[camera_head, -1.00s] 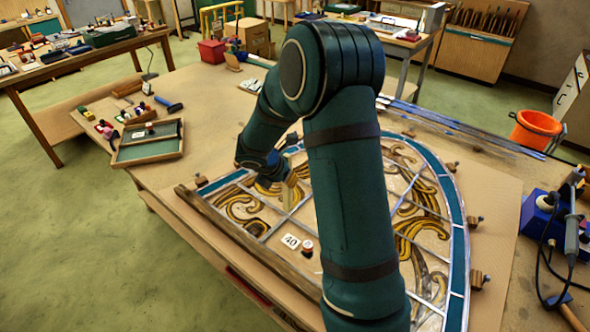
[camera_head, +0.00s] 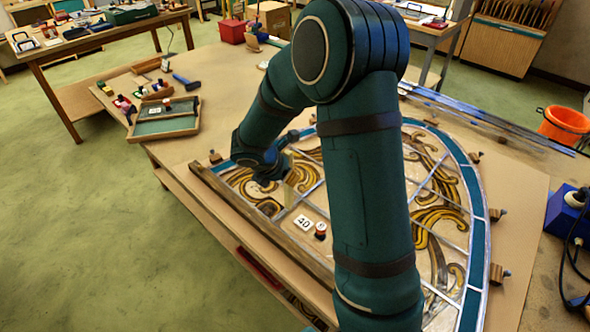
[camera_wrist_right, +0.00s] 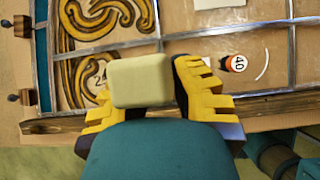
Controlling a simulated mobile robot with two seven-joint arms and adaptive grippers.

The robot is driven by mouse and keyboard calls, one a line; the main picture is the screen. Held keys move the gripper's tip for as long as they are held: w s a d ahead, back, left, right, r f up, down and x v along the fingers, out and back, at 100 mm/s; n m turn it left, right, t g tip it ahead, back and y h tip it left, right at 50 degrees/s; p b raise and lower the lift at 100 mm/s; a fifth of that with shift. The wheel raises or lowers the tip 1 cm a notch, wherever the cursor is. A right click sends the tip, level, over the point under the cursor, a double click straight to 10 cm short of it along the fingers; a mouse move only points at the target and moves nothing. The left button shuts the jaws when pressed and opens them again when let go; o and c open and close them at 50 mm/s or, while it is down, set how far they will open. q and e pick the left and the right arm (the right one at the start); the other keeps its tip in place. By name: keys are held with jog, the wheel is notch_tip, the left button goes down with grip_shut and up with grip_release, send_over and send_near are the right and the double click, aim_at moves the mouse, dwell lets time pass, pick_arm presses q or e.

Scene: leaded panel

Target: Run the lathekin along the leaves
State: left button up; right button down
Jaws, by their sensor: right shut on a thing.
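The leaded panel (camera_head: 478,235) lies flat on the bench, with a teal border, lead lines and curling amber-brown leaves (camera_head: 435,215). The leaves also show in the right wrist view (camera_wrist_right: 90,25). My right arm reaches across the panel and hides its middle. My right gripper (camera_head: 283,176) is low over the left part of the panel near leaves. In the right wrist view its yellow-padded fingers (camera_wrist_right: 148,85) are shut on a pale block, seemingly the lathekin (camera_wrist_right: 140,80). Whether the block touches the lead or glass cannot be told. My left gripper is out of view.
A wooden batten (camera_head: 255,225) runs along the panel's straight edge.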

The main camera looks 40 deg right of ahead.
jog(key=a, duration=0.5)
jog(key=shift+s+a+f+b, duration=0.15)
jog(key=shift+s+f+b, duration=0.05)
jog(key=shift+b, duration=0.15)
dwell(0.4)
jog(key=shift+f, duration=0.25)
dwell(0.9)
jog(key=shift+d, duration=0.25)
jog(key=d, duration=0.9)
jog(key=shift+w+d+p, duration=0.15)
jog(key=shift+w+p, duration=0.2)
jog(key=shift+p, duration=0.05)
dwell(0.8)
jog(key=shift+d, duration=0.1)
